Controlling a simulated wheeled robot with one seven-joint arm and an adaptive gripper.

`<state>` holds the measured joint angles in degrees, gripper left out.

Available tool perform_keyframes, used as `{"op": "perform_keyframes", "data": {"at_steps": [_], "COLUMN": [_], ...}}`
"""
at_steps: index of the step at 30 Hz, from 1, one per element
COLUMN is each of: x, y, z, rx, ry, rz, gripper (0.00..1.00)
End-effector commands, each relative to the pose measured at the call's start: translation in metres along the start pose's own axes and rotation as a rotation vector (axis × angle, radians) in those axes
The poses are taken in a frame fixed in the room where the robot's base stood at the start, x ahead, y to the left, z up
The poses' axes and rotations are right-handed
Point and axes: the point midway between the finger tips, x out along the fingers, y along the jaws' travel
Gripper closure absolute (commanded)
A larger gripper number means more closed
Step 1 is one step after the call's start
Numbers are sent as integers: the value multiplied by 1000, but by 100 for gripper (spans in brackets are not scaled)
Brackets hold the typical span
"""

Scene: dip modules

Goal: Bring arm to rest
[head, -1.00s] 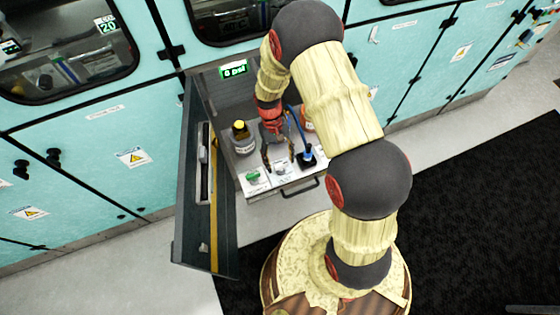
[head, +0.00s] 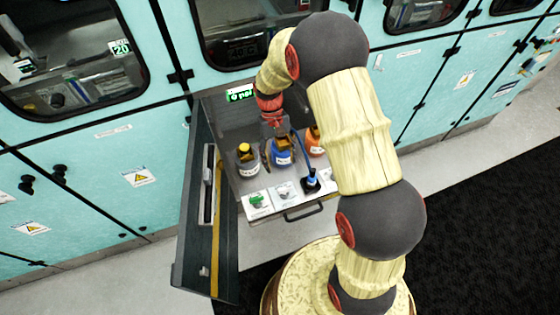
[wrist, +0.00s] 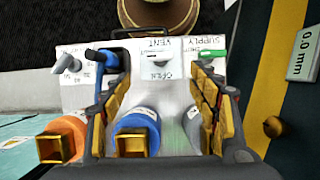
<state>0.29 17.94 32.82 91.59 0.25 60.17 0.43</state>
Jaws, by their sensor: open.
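My arm reaches over the open cabinet drawer. My gripper (head: 278,143) is open above the drawer's tray, close by the blue bottle (head: 282,156). In the wrist view the two fingers of the gripper (wrist: 162,108) stand wide apart, and the blue bottle (wrist: 138,122) shows between them near the left finger. I cannot tell whether a finger touches it. Nothing is held.
An orange bottle (head: 315,148) and a yellow-capped bottle (head: 247,160) stand beside the blue one. A white panel with a green valve (head: 257,200) and a blue hose fitting (head: 311,182) lie in front. The open cabinet door (head: 208,220) stands at left.

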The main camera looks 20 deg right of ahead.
Motion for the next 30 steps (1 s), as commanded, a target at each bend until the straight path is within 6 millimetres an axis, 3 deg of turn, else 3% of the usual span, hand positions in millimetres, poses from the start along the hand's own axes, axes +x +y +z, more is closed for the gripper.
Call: {"op": "perform_keyframes", "data": {"at_steps": [11, 16, 23, 30], "x": [2, 14, -36, -97], "y": [0, 0, 1, 1], "z": [-1, 26, 75, 136], "rx": [-1, -3, -6, -10], "ry": [8, -14, 96, 275], "rz": [0, 1, 1, 2], "gripper": [39, 39, 39, 39]}}
